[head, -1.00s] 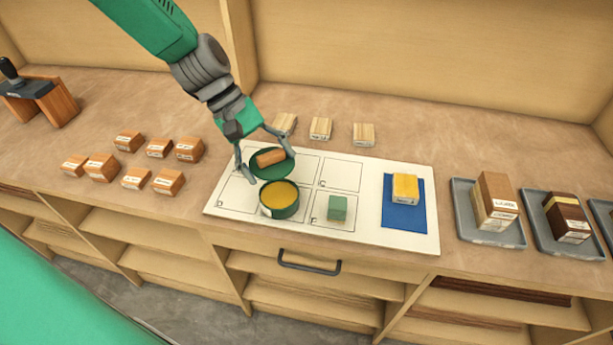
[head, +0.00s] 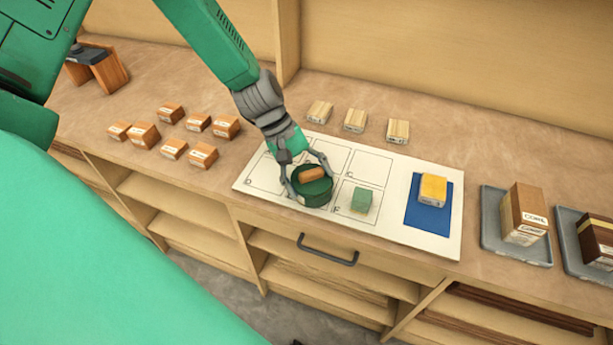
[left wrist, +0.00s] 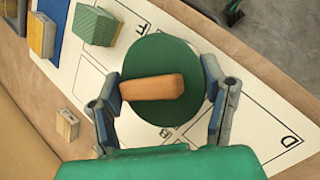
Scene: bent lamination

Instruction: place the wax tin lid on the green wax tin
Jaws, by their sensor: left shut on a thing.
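The wax tin lid (head: 318,187) is a green disc with an orange-brown wooden block handle. It lies over the green wax tin (head: 318,201), whose side shows below it and whose yellow wax is hidden. I cannot tell whether the lid rests on the rim or hovers just above it. My left gripper (head: 311,182) is shut on the lid, with one finger at each side. In the left wrist view the lid (left wrist: 165,53) lies between the fingers of the left gripper (left wrist: 162,78) and covers the tin. My right gripper is not in view.
A green block (head: 361,200) stands close to the right of the tin on the white marked sheet (head: 395,236). A yellow-topped block (head: 433,188) sits on a blue mat (head: 428,217). Small wooden blocks (head: 199,122) lie left and behind. Grey trays (head: 497,242) hold boxes at right.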

